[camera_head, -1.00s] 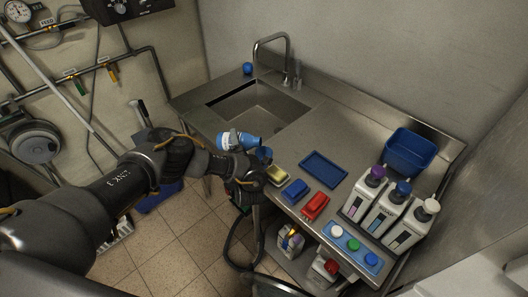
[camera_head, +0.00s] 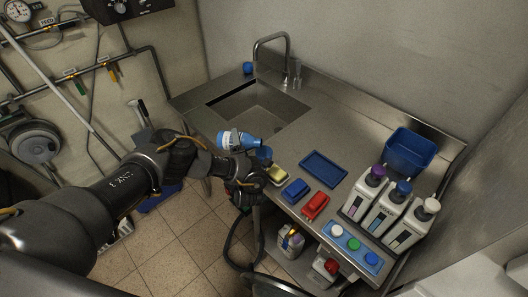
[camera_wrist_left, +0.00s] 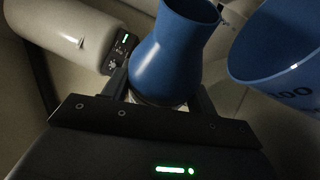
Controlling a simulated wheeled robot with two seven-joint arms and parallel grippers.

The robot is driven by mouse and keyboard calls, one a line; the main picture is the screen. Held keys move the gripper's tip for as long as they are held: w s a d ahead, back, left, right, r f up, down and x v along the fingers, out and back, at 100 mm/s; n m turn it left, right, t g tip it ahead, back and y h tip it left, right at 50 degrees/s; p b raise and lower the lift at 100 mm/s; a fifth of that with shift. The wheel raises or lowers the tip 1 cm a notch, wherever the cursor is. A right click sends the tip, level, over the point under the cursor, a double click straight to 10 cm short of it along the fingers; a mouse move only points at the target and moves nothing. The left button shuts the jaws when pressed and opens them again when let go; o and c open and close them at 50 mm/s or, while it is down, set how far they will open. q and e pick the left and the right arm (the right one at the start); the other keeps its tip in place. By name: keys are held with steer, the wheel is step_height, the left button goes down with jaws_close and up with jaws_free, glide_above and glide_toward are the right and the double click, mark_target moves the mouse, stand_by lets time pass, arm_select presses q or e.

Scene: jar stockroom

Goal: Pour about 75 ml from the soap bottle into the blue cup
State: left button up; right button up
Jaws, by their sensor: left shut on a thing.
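The soap bottle (camera_head: 249,141), blue with a white label, lies nearly level above the counter's front edge. Its blue end points right, toward the blue cup (camera_head: 264,156). My left gripper (camera_head: 237,152) is shut on the bottle; the jaws are partly hidden in the head view. In the left wrist view the blue bottle (camera_wrist_left: 172,50) sits between my fingers (camera_wrist_left: 162,98). The cup (camera_wrist_left: 285,55), with dark marks on its side, is to the right, apart from it. No liquid stream shows, and the level in the cup is hidden. My right gripper is not seen.
A yellow sponge (camera_head: 279,175), a blue block (camera_head: 295,190) and a red block (camera_head: 316,205) lie right of the cup. A blue tray (camera_head: 323,168), blue bin (camera_head: 409,152) and three white bottles stand farther right. The sink (camera_head: 258,103) is behind.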

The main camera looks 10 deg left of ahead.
arm_select(q)
steer(key=shift+m, duration=0.4)
steer(key=shift+a+r+t+p, duration=0.1)
steer(key=shift+a+t+p, duration=0.15)
steer(key=shift+t+p, duration=0.1)
stand_by(0.5)
steer(key=shift+d+r+m+t+h+p, duration=0.15)
steer(key=shift+r+m+t+h+p, duration=0.3)
steer(key=shift+m+p, duration=0.5)
stand_by(1.5)
